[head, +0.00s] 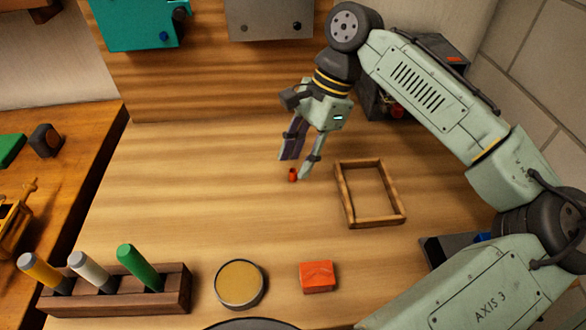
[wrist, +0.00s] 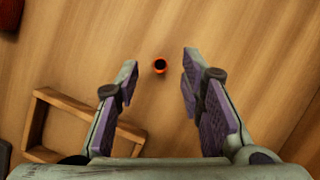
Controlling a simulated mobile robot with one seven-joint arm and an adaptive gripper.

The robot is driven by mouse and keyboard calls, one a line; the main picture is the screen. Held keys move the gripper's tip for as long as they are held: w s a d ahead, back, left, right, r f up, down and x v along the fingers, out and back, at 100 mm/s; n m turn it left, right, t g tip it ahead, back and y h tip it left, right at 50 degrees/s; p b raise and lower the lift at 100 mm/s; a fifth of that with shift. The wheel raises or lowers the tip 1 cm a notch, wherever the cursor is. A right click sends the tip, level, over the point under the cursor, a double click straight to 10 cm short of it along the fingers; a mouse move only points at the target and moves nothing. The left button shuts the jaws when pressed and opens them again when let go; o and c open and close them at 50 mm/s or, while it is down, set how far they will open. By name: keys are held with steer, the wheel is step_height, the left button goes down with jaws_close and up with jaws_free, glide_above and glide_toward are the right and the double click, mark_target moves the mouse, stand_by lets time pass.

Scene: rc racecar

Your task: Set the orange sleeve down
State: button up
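The small orange sleeve (head: 292,175) appears to stand upright on the wooden table (head: 190,200), near its middle. In the wrist view the sleeve (wrist: 160,66) shows as an orange ring with a dark hole. My gripper (head: 294,167) is open, its two fingers pointing down at the sleeve. In the wrist view the gripper (wrist: 160,61) has its fingertips well apart, one to each side of the sleeve. There is clear space between each finger and the sleeve, and neither touches it.
An empty wooden frame (head: 345,203) lies just right of the sleeve. An orange-red block (head: 317,277), a round tin (head: 240,284) and a dark wooden rack (head: 178,289) with markers stand along the front. The table left of the sleeve is clear.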

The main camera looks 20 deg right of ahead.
steer(key=shift+x, duration=1.05)
steer(key=c, duration=0.8)
steer(key=shift+r, duration=0.1)
